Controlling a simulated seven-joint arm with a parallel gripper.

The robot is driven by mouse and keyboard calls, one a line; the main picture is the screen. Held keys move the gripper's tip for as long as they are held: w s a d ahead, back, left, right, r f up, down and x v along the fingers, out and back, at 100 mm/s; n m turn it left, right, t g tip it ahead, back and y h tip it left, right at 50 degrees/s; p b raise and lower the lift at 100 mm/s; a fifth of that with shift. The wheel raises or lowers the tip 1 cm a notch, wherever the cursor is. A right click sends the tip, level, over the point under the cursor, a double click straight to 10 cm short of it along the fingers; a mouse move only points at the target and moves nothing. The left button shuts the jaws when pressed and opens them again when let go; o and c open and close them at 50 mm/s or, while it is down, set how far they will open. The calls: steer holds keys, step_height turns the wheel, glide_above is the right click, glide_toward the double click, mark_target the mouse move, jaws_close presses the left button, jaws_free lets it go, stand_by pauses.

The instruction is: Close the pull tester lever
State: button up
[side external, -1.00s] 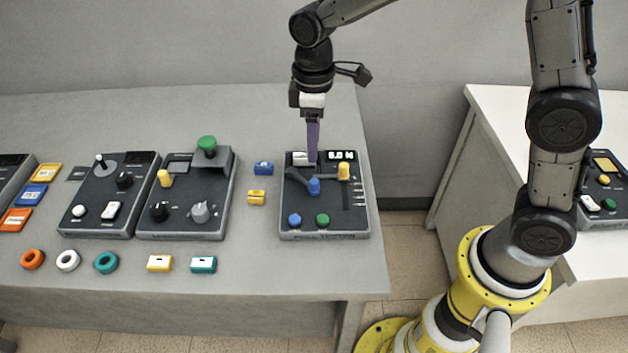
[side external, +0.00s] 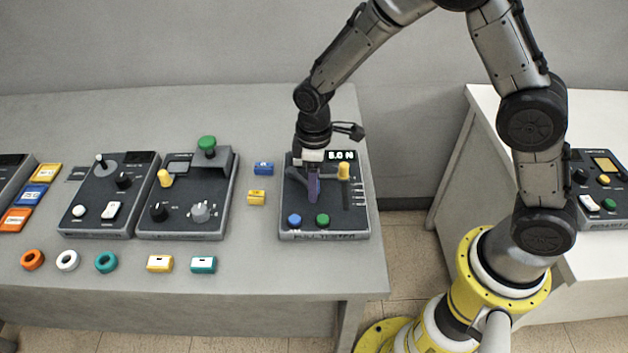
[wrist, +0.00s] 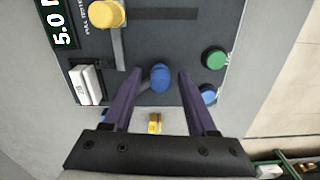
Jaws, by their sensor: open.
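In the wrist view, a blue knob (wrist: 160,77) lies between the two open fingertips (wrist: 159,72), with gaps on both sides. The fingers largely hide this knob in the side view. A yellow knob (side external: 344,171) stands to the right of my gripper, on a grey arm; it also shows in the wrist view (wrist: 104,14).
A blue button (side external: 294,220) and a green button (side external: 322,220) sit at the tester's front. A white labelled block (wrist: 87,84) is beside the fingers.

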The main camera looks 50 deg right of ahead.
steer(key=shift+c, duration=0.3)
jaws_close()
steer(key=shift+w+a, duration=0.1)
stand_by(1.0)
